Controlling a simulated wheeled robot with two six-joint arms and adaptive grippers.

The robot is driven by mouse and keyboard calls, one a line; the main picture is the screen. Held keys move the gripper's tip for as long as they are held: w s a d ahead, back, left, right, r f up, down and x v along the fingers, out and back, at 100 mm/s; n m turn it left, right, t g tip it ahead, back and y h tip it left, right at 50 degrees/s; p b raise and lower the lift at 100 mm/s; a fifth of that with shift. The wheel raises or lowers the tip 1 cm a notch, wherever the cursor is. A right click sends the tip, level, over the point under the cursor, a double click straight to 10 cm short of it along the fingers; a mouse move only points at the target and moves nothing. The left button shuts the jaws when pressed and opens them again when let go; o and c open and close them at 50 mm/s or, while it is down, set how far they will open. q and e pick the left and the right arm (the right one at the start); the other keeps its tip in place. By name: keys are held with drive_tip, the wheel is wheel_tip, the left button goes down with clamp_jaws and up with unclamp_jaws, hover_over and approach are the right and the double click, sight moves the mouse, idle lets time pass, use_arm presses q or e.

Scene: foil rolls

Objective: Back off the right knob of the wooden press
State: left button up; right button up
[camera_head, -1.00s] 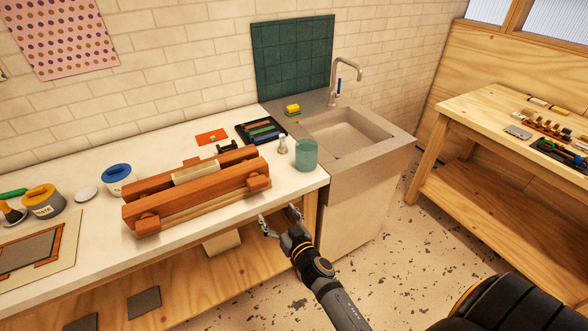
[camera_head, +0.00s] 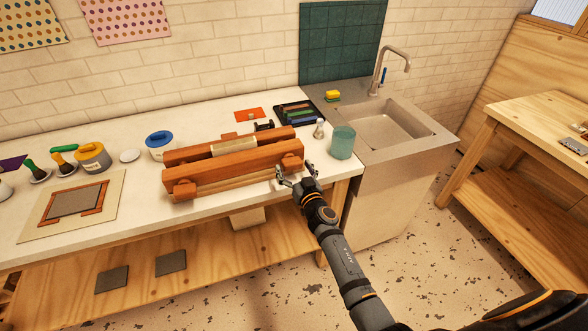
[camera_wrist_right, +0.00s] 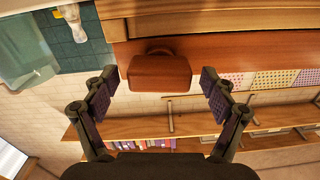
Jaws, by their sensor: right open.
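The wooden press (camera_head: 235,172) is a long reddish-brown clamp lying on the white counter, with a pale block between its beams. Its right knob (camera_head: 291,161) is a small wooden block on the front face near the right end. In the right wrist view the knob (camera_wrist_right: 160,73) sits centred between my open fingers, with a gap on each side. My right gripper (camera_head: 297,174) is open just in front of the knob and holds nothing; its fingers also show in the wrist view (camera_wrist_right: 160,92). The left knob (camera_head: 184,189) is at the other end. My left gripper is not in view.
A teal glass (camera_head: 342,143) and a small white bottle (camera_head: 319,128) stand right of the press. A black tray (camera_head: 297,115) lies behind it. A sink (camera_head: 385,125) is at the right. The floor in front of the sink is clear.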

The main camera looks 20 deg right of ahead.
drive_tip(key=c, duration=1.1)
drive_tip(key=shift+c, duration=0.2)
drive_tip(key=shift+n, duration=0.4)
